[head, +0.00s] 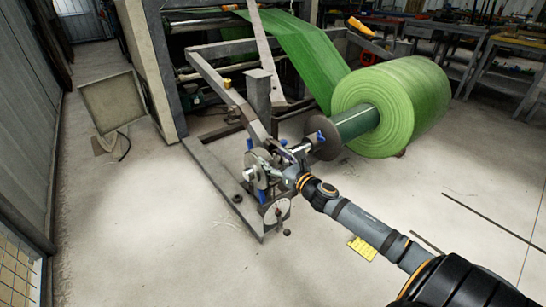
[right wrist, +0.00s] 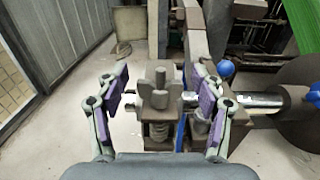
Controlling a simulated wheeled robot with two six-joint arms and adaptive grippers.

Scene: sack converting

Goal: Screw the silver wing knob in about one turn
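The silver wing knob (right wrist: 159,88) stands upright in the middle of the right wrist view, above a coiled spring (right wrist: 158,131). My right gripper (right wrist: 161,88) is open, with one purple-padded finger on each side of the knob. Gaps show between both pads and the knob, so neither appears to touch it. In the head view my right gripper (head: 265,168) is at the near end of the roll stand, where the knob is too small to make out. My left gripper is not in view.
A large green film roll (head: 396,107) sits on a shaft to the right of my right gripper. A blue-handled part (right wrist: 226,68) and a silver shaft (right wrist: 262,100) lie close to the right finger. A steel frame (head: 222,175) surrounds the stand; open floor lies to the left.

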